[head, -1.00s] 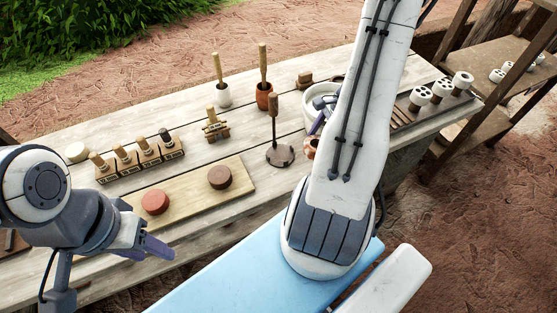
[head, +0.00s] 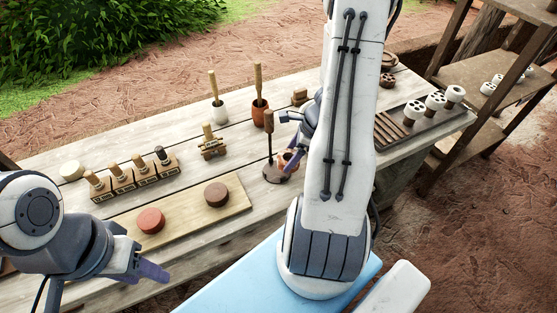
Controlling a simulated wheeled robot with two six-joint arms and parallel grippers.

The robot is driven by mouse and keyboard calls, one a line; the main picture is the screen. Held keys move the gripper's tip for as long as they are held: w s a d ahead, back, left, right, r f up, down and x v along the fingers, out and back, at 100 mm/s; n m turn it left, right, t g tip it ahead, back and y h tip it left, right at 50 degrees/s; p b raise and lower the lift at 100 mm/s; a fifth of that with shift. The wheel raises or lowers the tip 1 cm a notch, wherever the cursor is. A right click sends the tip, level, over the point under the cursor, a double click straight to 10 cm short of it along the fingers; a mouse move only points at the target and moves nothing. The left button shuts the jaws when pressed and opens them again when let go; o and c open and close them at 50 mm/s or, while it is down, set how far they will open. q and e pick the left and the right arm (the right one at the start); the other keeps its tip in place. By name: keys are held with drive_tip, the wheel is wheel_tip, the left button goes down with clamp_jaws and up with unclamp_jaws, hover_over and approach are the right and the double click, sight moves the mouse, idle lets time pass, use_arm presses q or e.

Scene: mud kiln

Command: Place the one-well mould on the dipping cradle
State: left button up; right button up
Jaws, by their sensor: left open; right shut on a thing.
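A small copper-brown piece with a dark hollow (head: 288,161), which looks like the one-well mould, is at my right gripper (head: 286,138). That gripper is shut on it, but my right arm hides much of the grip. Just left of it stands a dark round base with an upright handle (head: 269,148), which looks like the dipping cradle. The piece overlaps the base's right edge in the head view; I cannot tell whether they touch. My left gripper (head: 152,268) is open and empty at the table's front edge, lower left.
A board (head: 182,209) with a red disc (head: 151,220) and a brown disc (head: 216,195) lies in front. Left are a block of pegs (head: 127,186) and a small wooden stand (head: 211,147). Two pestle pots (head: 219,112) stand behind. Right, a slatted rack (head: 392,127) holds white pieces.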

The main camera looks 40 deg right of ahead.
sight(283, 156)
drive_tip(key=shift+w+a, duration=1)
drive_tip(key=shift+w, duration=0.05)
drive_tip(key=shift+s+d+b+x, duration=0.1)
drive_tip(key=shift+b+x, duration=0.05)
drive_tip(key=shift+x, duration=0.7)
drive_tip(key=shift+s+d+b+x, duration=0.1)
drive_tip(key=shift+d+b+x, duration=0.05)
drive_tip(key=shift+x, duration=0.75)
drive_tip(key=shift+f, duration=0.15)
drive_tip(key=shift+s+f, duration=0.1)
drive_tip(key=shift+f, duration=0.05)
drive_tip(key=o, duration=1.4)
